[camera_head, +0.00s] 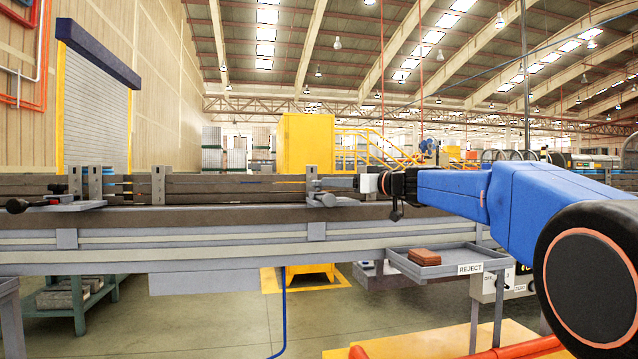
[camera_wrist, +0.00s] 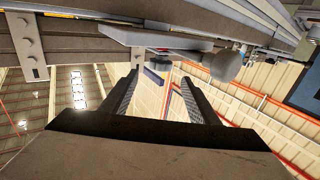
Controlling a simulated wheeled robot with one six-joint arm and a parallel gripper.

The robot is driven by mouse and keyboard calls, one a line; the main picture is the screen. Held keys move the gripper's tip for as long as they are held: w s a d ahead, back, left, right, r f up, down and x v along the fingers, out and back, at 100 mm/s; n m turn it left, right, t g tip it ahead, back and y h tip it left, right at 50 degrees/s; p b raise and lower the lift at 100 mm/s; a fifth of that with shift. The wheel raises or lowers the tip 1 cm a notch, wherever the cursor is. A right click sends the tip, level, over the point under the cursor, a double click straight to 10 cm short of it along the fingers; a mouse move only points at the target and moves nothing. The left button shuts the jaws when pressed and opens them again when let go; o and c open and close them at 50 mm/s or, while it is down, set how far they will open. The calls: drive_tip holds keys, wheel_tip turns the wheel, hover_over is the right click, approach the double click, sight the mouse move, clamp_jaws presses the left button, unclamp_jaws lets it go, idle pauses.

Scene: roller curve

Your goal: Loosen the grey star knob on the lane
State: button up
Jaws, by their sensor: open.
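In the wrist view my gripper (camera_wrist: 158,77) is open, with nothing visible between the fingers.
A lever with a dark ball end (camera_head: 17,206) is at the lane's left; a ball end also shows in the wrist view (camera_wrist: 226,67). Upright brackets (camera_head: 158,185) stand along the lane. A REJECT tray (camera_head: 440,270) with a brown block (camera_head: 424,257) hangs below my arm.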

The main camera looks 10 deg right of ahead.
sight(319, 185)
drive_tip(key=x, duration=0.8)
drive_tip(key=shift+w+a, duration=0.2)
drive_tip(key=shift+w, duration=0.1)
drive_tip(key=c, duration=1.1)
